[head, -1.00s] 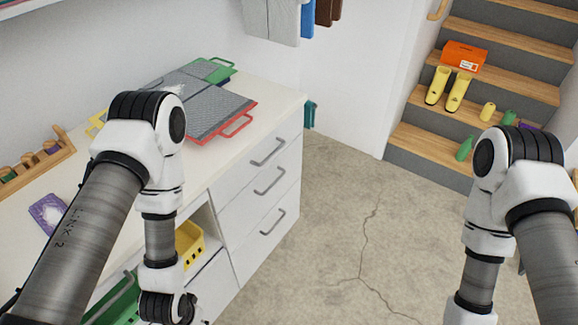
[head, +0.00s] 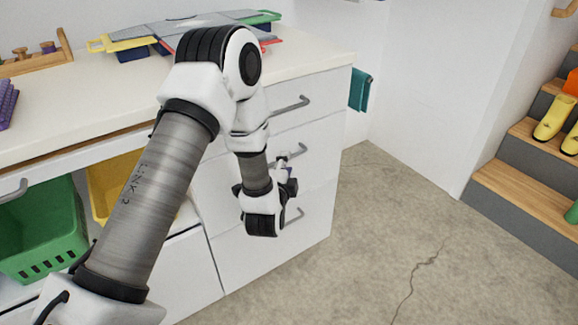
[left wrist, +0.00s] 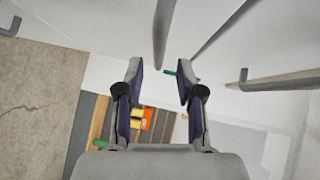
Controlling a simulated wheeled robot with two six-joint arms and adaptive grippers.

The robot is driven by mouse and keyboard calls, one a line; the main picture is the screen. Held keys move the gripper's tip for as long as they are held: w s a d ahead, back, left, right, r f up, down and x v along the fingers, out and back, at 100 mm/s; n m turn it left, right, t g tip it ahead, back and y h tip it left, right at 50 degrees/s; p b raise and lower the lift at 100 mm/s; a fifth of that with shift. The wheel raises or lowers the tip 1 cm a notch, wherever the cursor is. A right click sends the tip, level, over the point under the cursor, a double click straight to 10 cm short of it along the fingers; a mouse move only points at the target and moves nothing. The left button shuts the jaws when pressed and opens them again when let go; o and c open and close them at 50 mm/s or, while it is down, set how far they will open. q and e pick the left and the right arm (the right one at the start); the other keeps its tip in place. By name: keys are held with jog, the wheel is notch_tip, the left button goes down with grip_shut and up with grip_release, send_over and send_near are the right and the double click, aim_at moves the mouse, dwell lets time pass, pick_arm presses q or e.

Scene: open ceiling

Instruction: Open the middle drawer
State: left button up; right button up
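The white drawer unit has three stacked drawers, each with a grey bar handle. The middle drawer (head: 320,148) is closed. Its handle (head: 294,153) is partly hidden by my left gripper (head: 287,172), which is right in front of it. In the left wrist view, my left gripper (left wrist: 159,78) is open, with its two fingers apart. A grey handle (left wrist: 162,32), apparently the middle one, is in line with the gap between the fingertips. I cannot tell if they touch it. My right gripper is in neither view.
The top drawer handle (head: 291,104) is just above the gripper and the bottom drawer handle (head: 294,215) below. A green basket (head: 45,235) and yellow basket (head: 108,185) sit in the shelf at left. The floor (head: 370,250) to the right is clear up to the stairs (head: 520,190).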

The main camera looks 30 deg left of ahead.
pick_arm(q)
jog(key=x, duration=0.4)
jog(key=shift+w+a+f+b, duration=0.1)
jog(key=shift+w+a+b, duration=0.05)
jog(key=shift+w+b, duration=0.15)
jog(key=shift+s, duration=0.1)
grip_shut()
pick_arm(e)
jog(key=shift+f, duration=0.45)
